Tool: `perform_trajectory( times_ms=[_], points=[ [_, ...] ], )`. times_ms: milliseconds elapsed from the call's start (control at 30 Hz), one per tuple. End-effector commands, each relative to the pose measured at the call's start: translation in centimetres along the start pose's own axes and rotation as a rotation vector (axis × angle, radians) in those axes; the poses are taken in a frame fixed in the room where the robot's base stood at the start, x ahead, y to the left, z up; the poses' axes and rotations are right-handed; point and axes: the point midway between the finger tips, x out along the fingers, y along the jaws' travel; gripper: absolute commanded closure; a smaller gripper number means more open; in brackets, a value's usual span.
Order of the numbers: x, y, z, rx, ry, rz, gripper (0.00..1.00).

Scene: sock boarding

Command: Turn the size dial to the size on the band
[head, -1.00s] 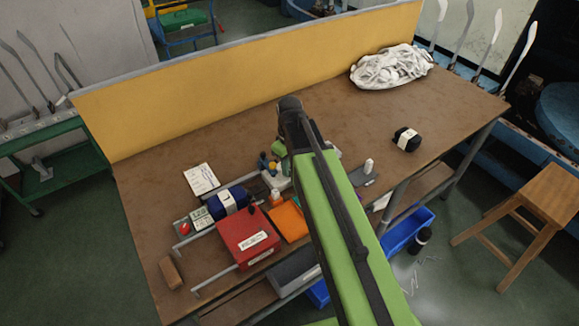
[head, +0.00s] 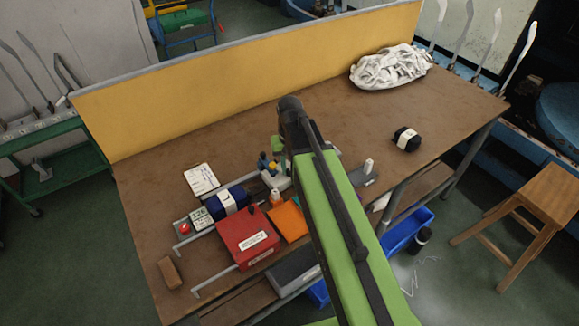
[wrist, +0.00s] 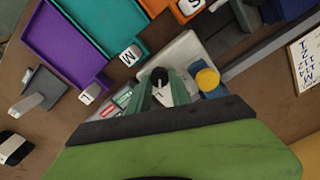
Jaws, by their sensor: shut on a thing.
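The size dial (wrist: 160,76) is a black knob with a pale pointer on a grey housing (wrist: 185,50) in the wrist view. My gripper (wrist: 160,92) has its green fingers shut on the dial, one on each side. In the head view my arm hides most of the dial and fingers. A dark blue sock roll with a white band (head: 229,202) lies at the left of the table. A black roll with a white band (head: 406,139) lies at the right. The size on either band is too small to read.
Purple L (wrist: 62,40), teal M (wrist: 108,22) and orange S (wrist: 186,8) trays lie beside the housing. A yellow knob (wrist: 207,78) is close to my right finger. A red box (head: 247,240) stands at the front. The table's back middle is clear.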

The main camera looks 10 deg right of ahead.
Motion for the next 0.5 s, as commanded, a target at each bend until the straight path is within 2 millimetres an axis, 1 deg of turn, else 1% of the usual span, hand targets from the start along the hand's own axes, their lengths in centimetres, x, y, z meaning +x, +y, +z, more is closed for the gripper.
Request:
perform_trajectory(
  times_ms=[200,500],
  points=[
    [-0.01,0.01,-0.07,0.084,0.002,-0.001,1.00],
    [-0.01,0.01,-0.07,0.122,0.002,-0.001,1.00]
  ],
)
